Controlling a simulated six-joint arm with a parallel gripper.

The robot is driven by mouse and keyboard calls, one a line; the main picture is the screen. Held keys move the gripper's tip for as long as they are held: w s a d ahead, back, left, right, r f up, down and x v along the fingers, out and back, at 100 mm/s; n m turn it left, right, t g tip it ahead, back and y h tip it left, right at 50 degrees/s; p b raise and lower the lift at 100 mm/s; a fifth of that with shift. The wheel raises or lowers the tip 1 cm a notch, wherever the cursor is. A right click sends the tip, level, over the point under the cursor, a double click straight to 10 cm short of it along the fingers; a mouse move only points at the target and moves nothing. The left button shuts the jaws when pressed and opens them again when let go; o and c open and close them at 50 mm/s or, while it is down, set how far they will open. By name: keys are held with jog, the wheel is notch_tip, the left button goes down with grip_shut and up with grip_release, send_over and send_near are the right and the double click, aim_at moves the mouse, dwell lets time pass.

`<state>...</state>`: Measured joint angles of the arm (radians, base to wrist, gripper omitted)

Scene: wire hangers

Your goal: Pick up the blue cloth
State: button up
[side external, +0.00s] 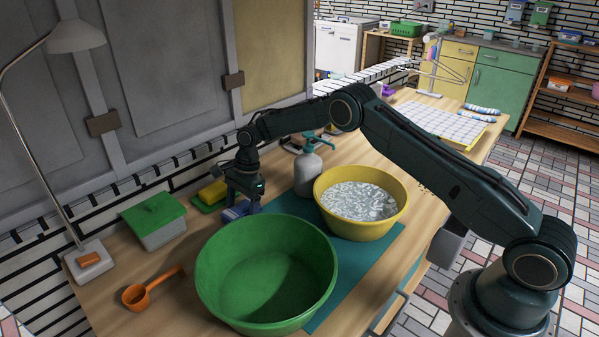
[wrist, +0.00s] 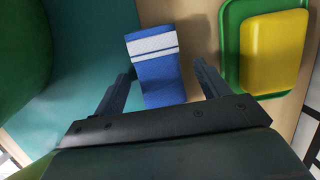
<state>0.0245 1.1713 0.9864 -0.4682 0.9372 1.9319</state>
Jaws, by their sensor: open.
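The blue cloth (wrist: 158,75) lies flat on the table, partly over the edge of the teal mat. It has white bands near its far end in the wrist view. It also shows in the side external view (side external: 232,213), partly hidden by my gripper. My gripper (wrist: 163,80) is open, with one finger on each side of the cloth's near part. In the side external view my gripper (side external: 243,200) points down at the cloth. Whether the fingertips touch the table is unclear.
A green basin (side external: 215,270) stands close in front, and a yellow basin (side external: 390,215) with clear contents to the right. A grey spray bottle (side external: 307,175) is behind. A yellow sponge (wrist: 272,50) on a green tray (wrist: 232,45) lies beside the cloth. An orange ladle (side external: 136,295) lies left.

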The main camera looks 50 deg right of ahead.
aim_at(245, 206)
jog(key=c, duration=1.4)
jog(key=shift+r, duration=0.15)
notch_tip(245, 206, up, 10)
dwell(0.3)
jog(key=s+d+r, duration=0.3)
jog(key=s+d, duration=0.7)
jog(key=s, duration=0.2)
jog(key=s+d+r, duration=0.3)
jog(key=s+d, duration=0.7)
jog(key=s, duration=0.3)
jog(key=shift+d+r+t, duration=0.15)
jog(key=shift+d+t, duration=0.25)
